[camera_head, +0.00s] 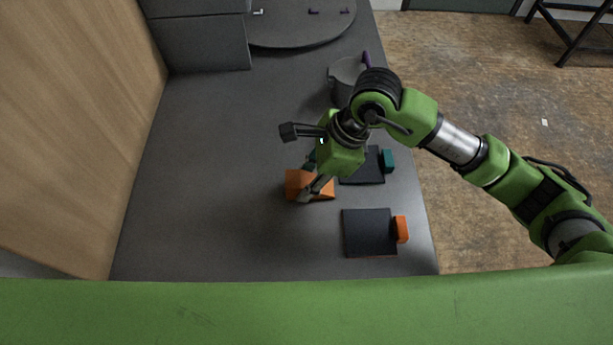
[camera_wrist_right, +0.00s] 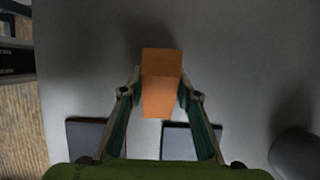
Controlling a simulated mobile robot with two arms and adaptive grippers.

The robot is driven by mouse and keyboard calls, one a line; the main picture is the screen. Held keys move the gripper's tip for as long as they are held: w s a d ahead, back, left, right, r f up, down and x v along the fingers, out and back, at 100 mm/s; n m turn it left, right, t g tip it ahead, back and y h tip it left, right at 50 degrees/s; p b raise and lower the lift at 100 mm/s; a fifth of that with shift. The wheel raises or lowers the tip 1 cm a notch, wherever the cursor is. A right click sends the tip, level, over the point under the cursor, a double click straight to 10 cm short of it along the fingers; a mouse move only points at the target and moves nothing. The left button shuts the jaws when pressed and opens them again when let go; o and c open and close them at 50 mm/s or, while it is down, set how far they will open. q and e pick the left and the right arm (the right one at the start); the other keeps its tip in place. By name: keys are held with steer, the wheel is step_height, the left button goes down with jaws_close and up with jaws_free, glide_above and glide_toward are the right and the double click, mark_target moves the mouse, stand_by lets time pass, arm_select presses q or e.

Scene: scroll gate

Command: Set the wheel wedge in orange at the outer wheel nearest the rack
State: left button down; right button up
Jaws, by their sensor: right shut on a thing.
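The orange wedge (camera_head: 297,184) is at the middle of the grey table, left of two dark pads. My right gripper (camera_head: 307,198) is shut on it, and its fingers cover part of it. In the right wrist view, the orange wedge (camera_wrist_right: 161,84) sits between the two fingertips of my right gripper (camera_wrist_right: 162,92). I cannot tell whether it touches the table. No wheel can be made out for sure. My left gripper is not in view.
A dark pad with an orange block (camera_head: 402,229) lies at the front right; one with a teal block (camera_head: 389,160) lies behind it. A grey cup-like container (camera_head: 344,74) stands farther back. A round grey disc (camera_head: 300,35) and grey boxes (camera_head: 208,45) are at the back. The left table is clear.

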steer(key=shift+f, duration=0.15)
steer(key=o, duration=1.2)
